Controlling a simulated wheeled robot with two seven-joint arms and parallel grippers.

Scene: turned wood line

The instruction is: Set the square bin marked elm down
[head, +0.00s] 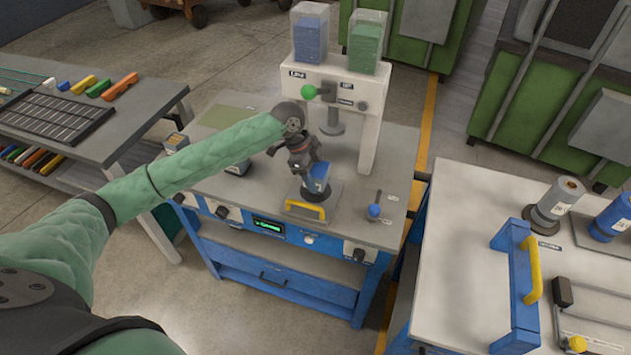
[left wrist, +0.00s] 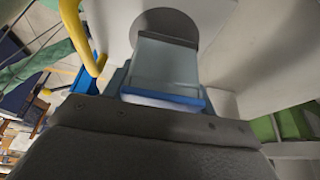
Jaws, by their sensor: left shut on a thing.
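My left gripper (head: 306,165) reaches over the workbench and is shut on a small blue bin (head: 318,178) with a pale mark on its side. The mark is too small to read. In the left wrist view the held bin (left wrist: 165,68) looks square, with greyish see-through walls and a blue edge. The gripper hides part of the bin. My right gripper is not in view.
A white press stand (head: 371,120) with a green knob rises just behind, carrying a blue-filled bin (head: 310,42) and a green-filled bin (head: 367,48). A blue-knobbed tool (head: 375,210) is at right. The bench's (head: 350,232) front edge is close. A pale table (head: 455,215) stands right.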

